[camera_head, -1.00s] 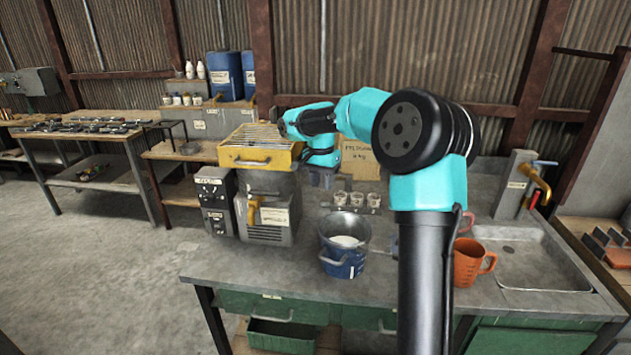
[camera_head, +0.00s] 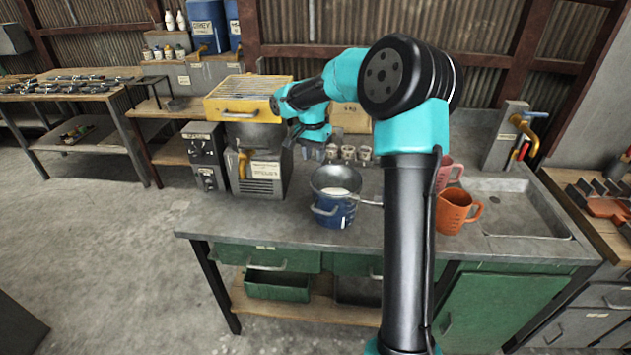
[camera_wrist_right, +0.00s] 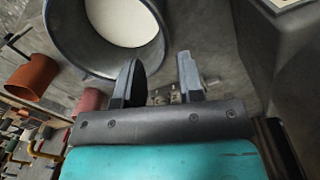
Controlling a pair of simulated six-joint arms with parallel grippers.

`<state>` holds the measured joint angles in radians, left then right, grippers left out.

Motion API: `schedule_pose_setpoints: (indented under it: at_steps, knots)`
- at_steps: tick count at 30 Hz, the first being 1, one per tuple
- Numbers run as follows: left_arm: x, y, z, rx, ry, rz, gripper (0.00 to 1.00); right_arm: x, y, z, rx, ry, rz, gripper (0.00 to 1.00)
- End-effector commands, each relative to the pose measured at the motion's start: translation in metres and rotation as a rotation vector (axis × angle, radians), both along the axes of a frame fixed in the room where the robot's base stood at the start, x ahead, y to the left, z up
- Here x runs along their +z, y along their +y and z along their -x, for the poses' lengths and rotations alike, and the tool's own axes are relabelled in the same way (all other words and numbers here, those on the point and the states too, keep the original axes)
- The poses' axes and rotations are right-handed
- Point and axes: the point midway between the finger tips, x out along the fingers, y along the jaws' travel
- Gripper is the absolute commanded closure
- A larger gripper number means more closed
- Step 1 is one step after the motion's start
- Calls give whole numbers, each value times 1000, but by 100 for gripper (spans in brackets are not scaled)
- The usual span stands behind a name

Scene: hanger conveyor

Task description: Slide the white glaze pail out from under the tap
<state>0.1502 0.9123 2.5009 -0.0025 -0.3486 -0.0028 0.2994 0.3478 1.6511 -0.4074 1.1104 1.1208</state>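The glaze pail (camera_head: 335,215) is blue outside and stands upright on the grey bench. A grey metal rim or bowl (camera_head: 318,181) tops it, with white material inside. In the right wrist view, the grey rim (camera_wrist_right: 63,50) and white contents show at the top. The yellow tap (camera_head: 243,163) sticks out of a grey machine, left of the pail and apart from it. My right gripper (camera_head: 310,150) is behind and above the pail, partly hidden by my own arm. In the right wrist view, the right gripper (camera_wrist_right: 160,75) is open, with nothing between its fingers. My left gripper is not seen.
Small white cups (camera_head: 348,153) stand behind the pail. An orange jug (camera_head: 455,212) and a pink mug (camera_head: 446,172) stand to its right, near a sink (camera_head: 520,212). The bench front (camera_head: 290,232) is clear.

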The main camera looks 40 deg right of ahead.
Motion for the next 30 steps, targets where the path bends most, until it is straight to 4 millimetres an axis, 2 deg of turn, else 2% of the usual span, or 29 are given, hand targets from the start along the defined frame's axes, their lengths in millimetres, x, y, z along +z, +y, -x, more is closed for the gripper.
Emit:
schedule_pose_setpoints:
  at_steps: [12,18,23,30]
  knots:
    - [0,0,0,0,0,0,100,-66,-1,3,0,3,-1,65]
    - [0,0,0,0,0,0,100,-92,-1,5,-2,2,-1,65]
    - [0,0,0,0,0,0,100,-102,-1,5,0,1,-1,65]
    - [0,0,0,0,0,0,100,-103,-1,5,-1,0,0,65]
